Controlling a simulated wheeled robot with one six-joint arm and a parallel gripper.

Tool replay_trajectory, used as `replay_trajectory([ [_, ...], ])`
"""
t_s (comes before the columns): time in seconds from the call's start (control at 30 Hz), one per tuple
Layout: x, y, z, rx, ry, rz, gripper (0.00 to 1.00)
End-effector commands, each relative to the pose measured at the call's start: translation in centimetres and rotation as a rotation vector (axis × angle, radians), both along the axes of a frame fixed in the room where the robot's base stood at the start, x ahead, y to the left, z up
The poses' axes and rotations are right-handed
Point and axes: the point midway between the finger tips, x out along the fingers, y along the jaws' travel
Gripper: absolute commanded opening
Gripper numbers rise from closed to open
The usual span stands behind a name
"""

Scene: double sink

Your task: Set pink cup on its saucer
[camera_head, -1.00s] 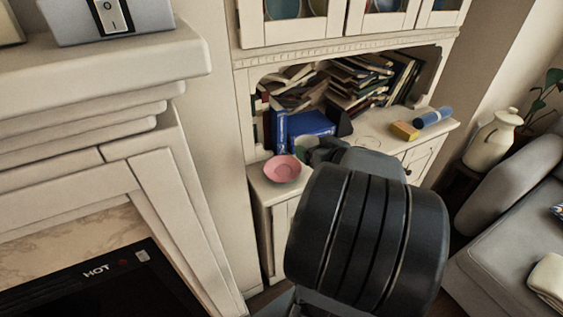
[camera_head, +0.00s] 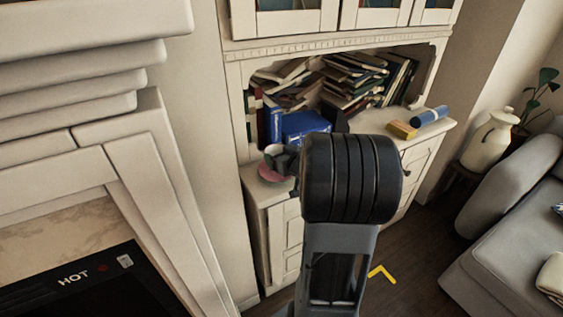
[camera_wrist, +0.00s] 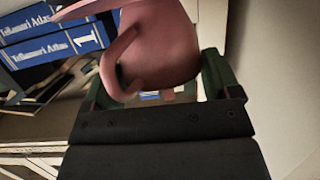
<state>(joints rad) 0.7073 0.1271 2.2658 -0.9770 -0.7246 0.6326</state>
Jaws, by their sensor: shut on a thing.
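In the head view the cup is mostly hidden by the gripper. The gripper is at or above the saucer; I cannot tell whether cup and saucer touch.
Blue books (camera_head: 304,126) and a heap of other books (camera_head: 355,78) fill the niche behind. A yellow block (camera_head: 402,130) and a blue cylinder (camera_head: 429,117) lie on the right of the counter. A fireplace surround (camera_head: 150,165) stands close on the left.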

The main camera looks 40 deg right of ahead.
Motion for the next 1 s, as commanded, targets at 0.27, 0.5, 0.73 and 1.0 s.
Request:
replay_trajectory([
  [0.27, 0.0, 0.0, -1.1, -0.002, -0.002, -0.002, 0.43],
  [0.5, 0.0, 0.0, -1.3, -0.001, -0.001, -0.001, 0.43],
  [0.73, -0.1, 0.0, -1.8, -0.001, 0.0, -0.001, 0.88],
  [1.0, -0.1, 0.0, -1.7, -0.001, -0.001, -0.001, 1.0],
])
